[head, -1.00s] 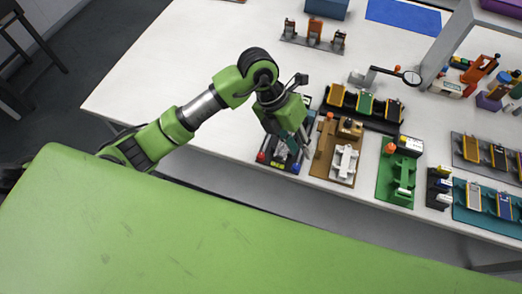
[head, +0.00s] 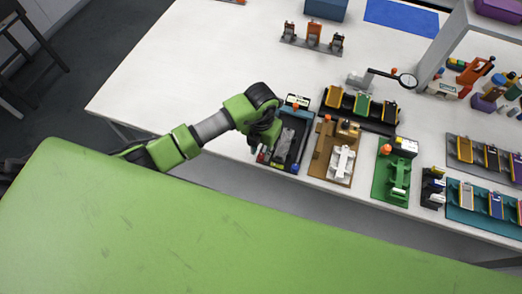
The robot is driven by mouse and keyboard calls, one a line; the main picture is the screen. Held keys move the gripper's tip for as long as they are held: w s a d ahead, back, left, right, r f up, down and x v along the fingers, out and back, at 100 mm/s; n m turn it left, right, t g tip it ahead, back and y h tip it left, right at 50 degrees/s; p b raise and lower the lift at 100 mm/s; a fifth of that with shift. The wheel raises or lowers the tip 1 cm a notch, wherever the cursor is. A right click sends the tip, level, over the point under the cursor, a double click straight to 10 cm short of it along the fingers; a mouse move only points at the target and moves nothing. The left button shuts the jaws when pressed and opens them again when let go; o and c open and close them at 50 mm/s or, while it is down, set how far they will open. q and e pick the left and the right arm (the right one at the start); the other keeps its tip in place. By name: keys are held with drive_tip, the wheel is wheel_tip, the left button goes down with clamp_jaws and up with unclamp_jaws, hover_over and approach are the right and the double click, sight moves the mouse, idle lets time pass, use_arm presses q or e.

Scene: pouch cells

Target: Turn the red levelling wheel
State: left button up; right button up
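The red levelling wheel (head: 261,157) is a small red spot at the front left corner of a dark fixture (head: 303,160) near the table's front edge. A blue wheel (head: 294,168) sits at the fixture's front right corner. My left gripper (head: 257,148) points down at the fixture's left side, right by the red wheel. Its fingers are mostly hidden under the wrist, so I cannot tell whether they touch the wheel or how far they are apart. My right gripper is out of view.
A brown fixture (head: 322,160) with a white part stands just right of the dark one, and a green fixture (head: 383,188) farther right. A black rack (head: 378,124) with yellow and green cells lies behind. The table (head: 190,80) is clear at the back left.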

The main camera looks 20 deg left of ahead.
use_arm(q)
drive_tip(key=shift+f, duration=1.1)
clamp_jaws()
drive_tip(key=m+b, duration=0.3)
drive_tip(key=shift+w+f+m, duration=0.1)
drive_tip(key=shift+w+m, duration=0.05)
drive_tip(key=shift+m, duration=0.15)
drive_tip(key=m+b, duration=0.8)
drive_tip(key=b, duration=0.2)
drive_tip(key=shift+f+m, duration=0.1)
drive_tip(key=shift+m, duration=0.3)
drive_tip(key=shift+r+m+b, duration=0.25)
drive_tip(key=shift+m+b, duration=0.95)
drive_tip(key=shift+b, duration=0.25)
